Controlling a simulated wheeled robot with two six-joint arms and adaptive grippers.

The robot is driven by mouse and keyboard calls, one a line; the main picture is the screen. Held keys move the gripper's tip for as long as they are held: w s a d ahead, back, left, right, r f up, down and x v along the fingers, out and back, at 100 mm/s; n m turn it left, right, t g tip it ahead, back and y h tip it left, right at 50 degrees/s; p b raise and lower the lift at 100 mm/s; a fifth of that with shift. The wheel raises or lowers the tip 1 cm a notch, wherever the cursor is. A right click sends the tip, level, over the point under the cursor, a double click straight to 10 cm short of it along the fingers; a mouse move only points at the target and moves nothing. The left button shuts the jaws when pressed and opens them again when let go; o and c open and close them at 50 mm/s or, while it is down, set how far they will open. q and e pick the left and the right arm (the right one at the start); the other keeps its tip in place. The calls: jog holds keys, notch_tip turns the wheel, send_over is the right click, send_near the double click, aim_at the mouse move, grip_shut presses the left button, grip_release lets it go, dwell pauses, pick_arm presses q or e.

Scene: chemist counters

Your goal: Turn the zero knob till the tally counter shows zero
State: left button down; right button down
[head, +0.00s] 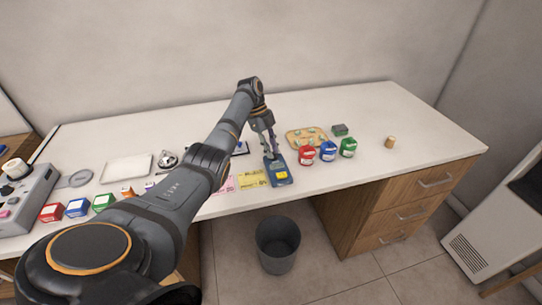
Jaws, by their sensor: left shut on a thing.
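The blue tally counter (279,177) stands near the front edge of the white counter, right of a yellow sheet. My left gripper (271,151) points down at its top and is shut on a part there, which looks like the zero knob. The fingers hide the knob, so I cannot make out its shape. The counter's reading is too small to tell. My right gripper is not in view.
Red (307,155), blue (328,151) and green (348,147) containers stand just right of the counter. A tan tray (293,142) with small pieces lies behind them. A grey bin (278,249) stands on the floor below. The right part of the worktop (420,145) is mostly clear.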

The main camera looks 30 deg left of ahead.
pick_arm(q)
jog(key=shift+w+m+g+b, duration=0.1)
jog(key=shift+m+g+b, duration=0.2)
jog(key=shift+m+b, duration=0.55)
jog(key=c, duration=1.2)
grip_release()
